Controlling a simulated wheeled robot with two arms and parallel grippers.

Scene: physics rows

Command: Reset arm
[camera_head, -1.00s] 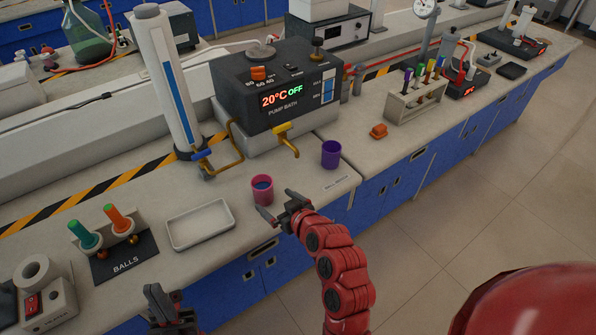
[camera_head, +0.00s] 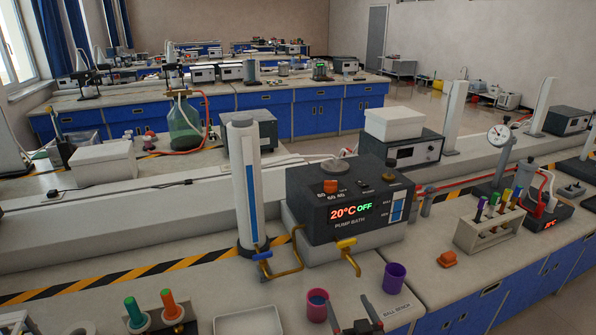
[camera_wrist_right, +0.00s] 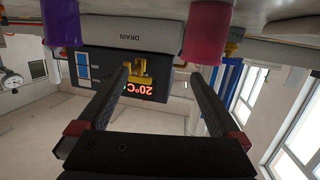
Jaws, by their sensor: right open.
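My right gripper (camera_head: 351,308) shows at the bottom edge of the head view, its two dark fingers spread and empty. The purple cup (camera_head: 394,277) stands farther right on the bench. The right wrist view is upside down; there the open fingers (camera_wrist_right: 161,75) have nothing between them, and the pink cup (camera_wrist_right: 205,35) and purple cup (camera_wrist_right: 62,22) are apart from each other beyond them. My left gripper is out of view.
The pump bath (camera_head: 346,211) reads 20°C OFF behind the cups, with yellow taps in front. A white tray (camera_head: 247,322) lies left of the pink cup.

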